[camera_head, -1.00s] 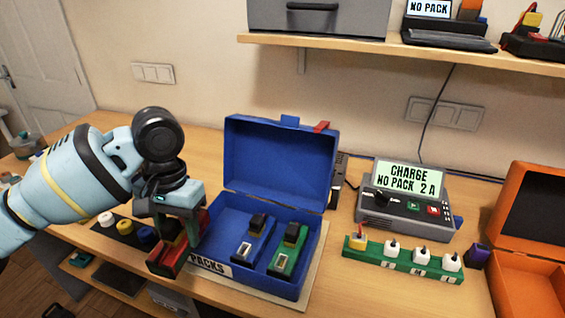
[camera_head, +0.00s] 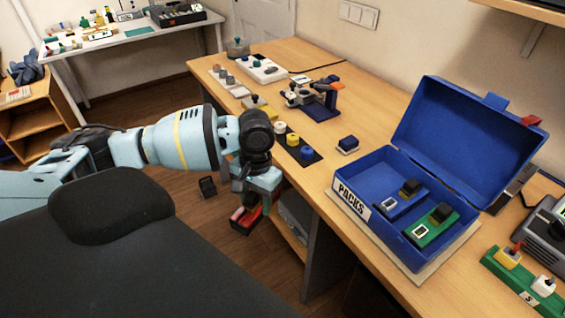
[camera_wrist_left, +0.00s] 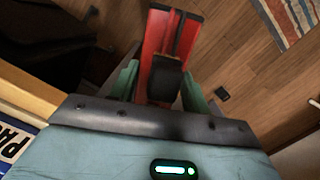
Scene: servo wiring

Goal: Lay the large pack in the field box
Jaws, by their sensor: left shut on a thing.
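My left gripper (camera_head: 256,198) is shut on a red pack (camera_head: 242,222). It holds the pack off the table's front edge, above the floor, left of the blue box. In the left wrist view the red pack (camera_wrist_left: 155,35), with a black block on it, sits between the green fingers (camera_wrist_left: 160,85). The blue box (camera_head: 392,245), labelled PACKS, stands open on the table and holds a blue pack (camera_head: 398,198) and a green pack (camera_head: 433,226). No box marked as the field box shows now. My right gripper is not in view.
The wooden table (camera_head: 360,108) carries a dark mat (camera_head: 294,146) with several coloured knobs, a small blue block (camera_head: 348,144) and a blue-and-grey fixture (camera_head: 318,98). A green strip (camera_head: 525,280) lies at the right. The floor (camera_head: 190,215) left of the table looks mostly clear.

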